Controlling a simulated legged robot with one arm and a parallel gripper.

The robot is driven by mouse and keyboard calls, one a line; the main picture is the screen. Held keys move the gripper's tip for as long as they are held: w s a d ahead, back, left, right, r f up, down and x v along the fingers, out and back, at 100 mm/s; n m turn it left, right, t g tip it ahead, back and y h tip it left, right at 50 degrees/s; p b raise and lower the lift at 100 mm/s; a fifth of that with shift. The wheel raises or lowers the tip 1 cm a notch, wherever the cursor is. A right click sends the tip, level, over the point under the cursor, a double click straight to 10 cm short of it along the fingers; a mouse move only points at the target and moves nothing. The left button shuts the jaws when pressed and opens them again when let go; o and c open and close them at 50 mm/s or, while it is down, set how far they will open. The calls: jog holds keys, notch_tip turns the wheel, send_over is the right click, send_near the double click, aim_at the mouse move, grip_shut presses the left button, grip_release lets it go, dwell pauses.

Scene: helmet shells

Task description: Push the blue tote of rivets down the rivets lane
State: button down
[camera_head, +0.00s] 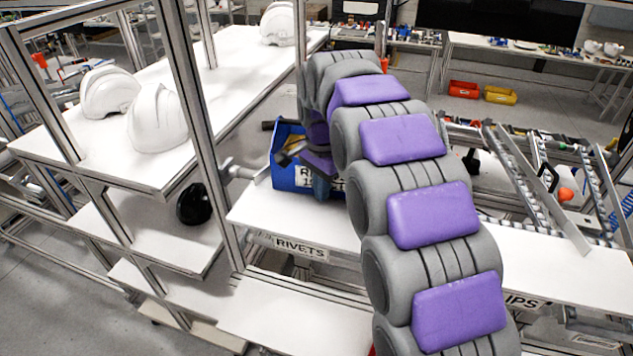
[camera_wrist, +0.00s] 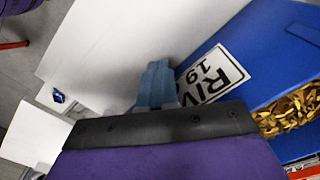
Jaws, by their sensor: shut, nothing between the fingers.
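The blue tote (camera_head: 283,178) stands at the back of the white rivets lane (camera_head: 262,210), which has a RIVETS label (camera_head: 300,247) on its front edge. The tote's label is partly hidden by my arm. In the wrist view the tote's blue wall (camera_wrist: 262,48) fills the right side, with its white label and gold rivets (camera_wrist: 290,112) inside. My gripper (camera_head: 321,188) is in front of the tote's labelled face, beside the label. Its fingers (camera_wrist: 157,78) are shut and empty. I cannot tell whether they touch the tote.
White helmet shells (camera_head: 157,118) stand on the shelf at left, behind metal posts (camera_head: 190,110). A black shell (camera_head: 193,204) is on a lower shelf. Roller rails (camera_head: 545,185) stand at right. A lower white shelf (camera_head: 300,310) in front is clear.

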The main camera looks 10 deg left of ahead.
jog(key=s+r+p, duration=0.2)
jog(key=s+r, duration=0.1)
jog(key=r, duration=0.5)
jog(key=shift+a, duration=0.15)
dwell(0.5)
jog(key=s+d+f+n, duration=0.1)
jog(key=s+d+n, duration=0.1)
jog(key=s+d, duration=0.6)
jog(key=s+d+f+n, duration=0.1)
jog(key=s+d, duration=0.4)
jog(key=d, duration=0.5)
jog(key=s+d+f+n+g, duration=0.1)
jog(key=s+d+f, duration=0.2)
jog(key=s, duration=0.4)
jog(key=s+d+f+n, duration=0.2)
jog(key=s+d+f, duration=0.1)
jog(key=s, duration=0.4)
jog(key=s+d+f+n+g, duration=0.1)
jog(key=s+d+f, duration=0.15)
jog(key=s, duration=0.45)
notch_tip(320, 180, down, 26)
jog(key=b, duration=2.5)
jog(key=shift+w, duration=0.4)
jog(key=shift+a+r, duration=0.1)
